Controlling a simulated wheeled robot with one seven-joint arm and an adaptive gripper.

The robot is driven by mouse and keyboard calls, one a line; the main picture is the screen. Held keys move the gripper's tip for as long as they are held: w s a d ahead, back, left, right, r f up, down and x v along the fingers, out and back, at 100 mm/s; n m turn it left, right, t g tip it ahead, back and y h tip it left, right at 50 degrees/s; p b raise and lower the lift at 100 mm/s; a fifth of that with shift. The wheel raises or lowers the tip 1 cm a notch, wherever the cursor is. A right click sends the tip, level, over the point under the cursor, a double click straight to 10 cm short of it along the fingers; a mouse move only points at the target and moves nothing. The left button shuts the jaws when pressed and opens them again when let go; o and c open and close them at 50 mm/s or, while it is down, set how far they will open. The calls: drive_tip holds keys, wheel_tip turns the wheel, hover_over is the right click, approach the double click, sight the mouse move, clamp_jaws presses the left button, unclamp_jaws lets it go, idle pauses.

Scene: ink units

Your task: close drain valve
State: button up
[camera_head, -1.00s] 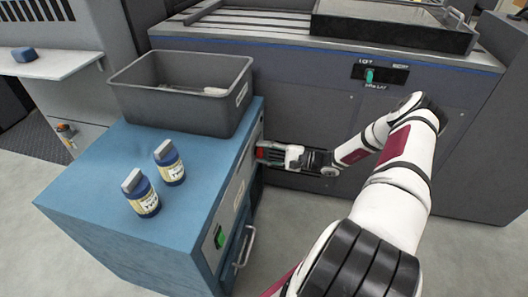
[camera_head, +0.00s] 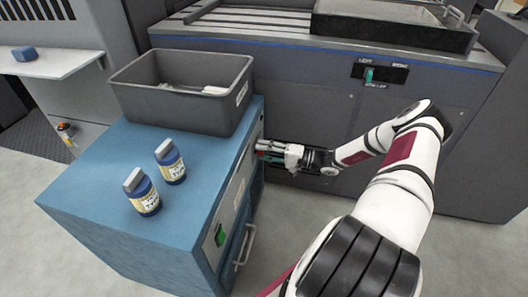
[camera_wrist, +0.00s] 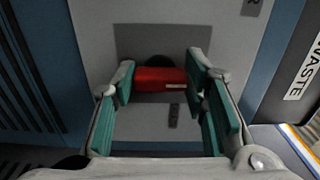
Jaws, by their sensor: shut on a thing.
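The drain valve's red handle (camera_wrist: 160,80) lies crosswise in the wrist view, in front of a dark round fitting on a grey panel (camera_wrist: 270,50). My gripper (camera_wrist: 160,88) has its green-padded fingers on both ends of the red handle and is shut on it. In the head view my gripper (camera_head: 272,150) is at the right side of the blue cabinet (camera_head: 90,190), near its back edge. The handle is mostly hidden there by the gripper and cabinet.
A grey bin (camera_head: 185,120) and two blue bottles (camera_head: 143,195) (camera_head: 170,165) stand on the cabinet. A dark machine (camera_head: 300,100) with a green-lever switch (camera_head: 369,75) stands close behind my arm. A cabinet handle (camera_head: 245,245) sticks out at the front right.

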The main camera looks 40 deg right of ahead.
drive_tip(key=o, duration=1.2)
drive_tip(key=shift+c, duration=0.2)
drive_tip(key=v, duration=1.2)
